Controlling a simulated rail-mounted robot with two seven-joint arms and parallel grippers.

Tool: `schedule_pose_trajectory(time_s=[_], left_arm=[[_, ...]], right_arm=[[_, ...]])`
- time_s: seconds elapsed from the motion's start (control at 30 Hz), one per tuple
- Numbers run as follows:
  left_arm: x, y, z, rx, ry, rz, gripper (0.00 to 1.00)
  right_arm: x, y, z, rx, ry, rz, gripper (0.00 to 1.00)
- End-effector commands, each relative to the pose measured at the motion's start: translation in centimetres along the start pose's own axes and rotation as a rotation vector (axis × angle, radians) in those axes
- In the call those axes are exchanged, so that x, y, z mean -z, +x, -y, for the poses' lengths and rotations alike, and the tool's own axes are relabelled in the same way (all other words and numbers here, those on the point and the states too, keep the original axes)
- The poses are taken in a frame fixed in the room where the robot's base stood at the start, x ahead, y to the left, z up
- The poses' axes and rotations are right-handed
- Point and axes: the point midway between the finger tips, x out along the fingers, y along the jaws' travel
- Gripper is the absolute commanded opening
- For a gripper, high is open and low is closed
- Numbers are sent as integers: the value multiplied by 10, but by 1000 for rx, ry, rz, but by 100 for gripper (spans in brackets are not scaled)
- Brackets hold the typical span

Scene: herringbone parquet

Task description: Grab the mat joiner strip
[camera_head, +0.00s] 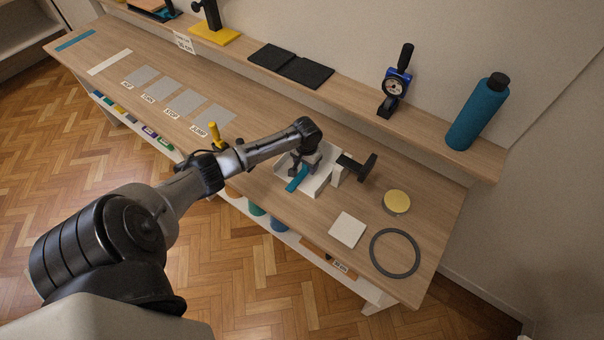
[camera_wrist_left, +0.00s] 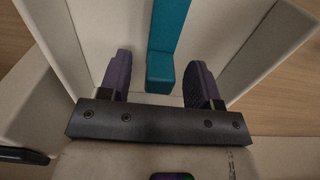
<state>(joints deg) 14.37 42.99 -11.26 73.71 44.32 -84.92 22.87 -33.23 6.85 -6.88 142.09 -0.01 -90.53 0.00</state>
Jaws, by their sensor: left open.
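A teal strip (camera_head: 297,178), which looks like the mat joiner strip, lies in a white open holder (camera_head: 317,184) on the bench. In the left wrist view the strip (camera_wrist_left: 166,42) runs down the middle between the holder's pale walls. My left gripper (camera_head: 304,168) is over the holder, partly hiding strip and holder. Its two purple-padded fingers (camera_wrist_left: 158,76) are open, one on each side of the strip's near end, with a gap on both sides. My right gripper is not in view.
A black-handled part (camera_head: 358,167) stands just right of the holder. A white square (camera_head: 347,230), a yellow-topped round tin (camera_head: 396,202) and a grey ring (camera_head: 395,253) lie further right. Grey labelled mats (camera_head: 185,102) and another teal strip (camera_head: 75,40) lie left. A raised shelf (camera_head: 350,88) runs behind.

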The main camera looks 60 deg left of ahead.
Motion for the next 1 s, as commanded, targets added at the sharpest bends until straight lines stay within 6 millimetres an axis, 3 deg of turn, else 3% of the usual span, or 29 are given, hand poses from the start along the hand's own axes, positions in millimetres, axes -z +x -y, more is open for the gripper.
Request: schedule_pose_trajectory(time_s=[0.13, 0.7, 1.0], left_arm=[[0, -1, 0, 0, 0, -1, 57], [0, -1, 0, 0, 0, -1, 4], [0, -4, 0, 0, 0, -1, 4]], right_arm=[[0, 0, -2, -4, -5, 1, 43], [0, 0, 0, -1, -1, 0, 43], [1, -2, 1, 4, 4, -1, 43]])
